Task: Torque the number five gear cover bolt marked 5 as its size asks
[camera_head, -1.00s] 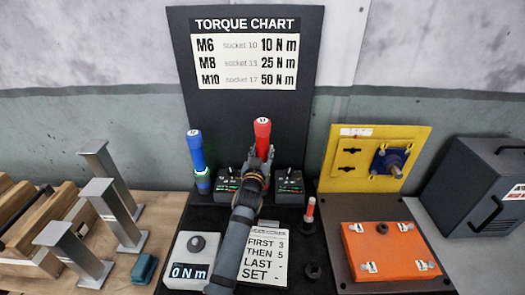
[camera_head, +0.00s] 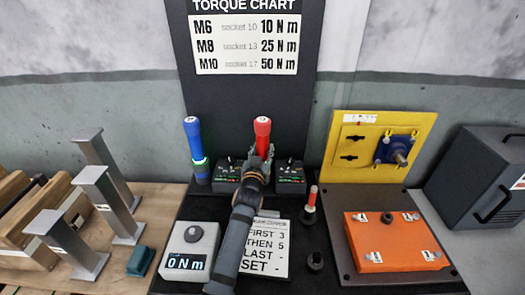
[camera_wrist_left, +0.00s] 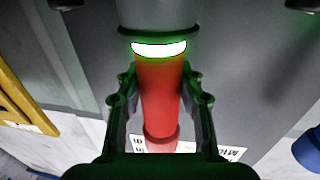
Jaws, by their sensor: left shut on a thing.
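My left gripper (camera_head: 260,163) is shut on the red-handled tool (camera_head: 262,132), which stands upright between two dark boxes with lit displays. In the left wrist view, the gripper fingers (camera_wrist_left: 160,98) close on both sides of the red handle (camera_wrist_left: 160,85), below a white lit ring. The tool's lower end is hidden behind the gripper in the head view. The orange gear cover (camera_head: 390,256) lies on a dark plate at the right, with bolts and small white labels near its corners. The label numbers are too small to read. My right gripper is not in view.
A blue-handled tool (camera_head: 196,150) stands left of the red one. A torque chart (camera_head: 245,42) is behind. A grey meter (camera_head: 190,245) reads 0 N m beside a note card (camera_head: 268,250). A small red-topped tool (camera_head: 311,205) and yellow panel (camera_head: 350,150) are right of my arm.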

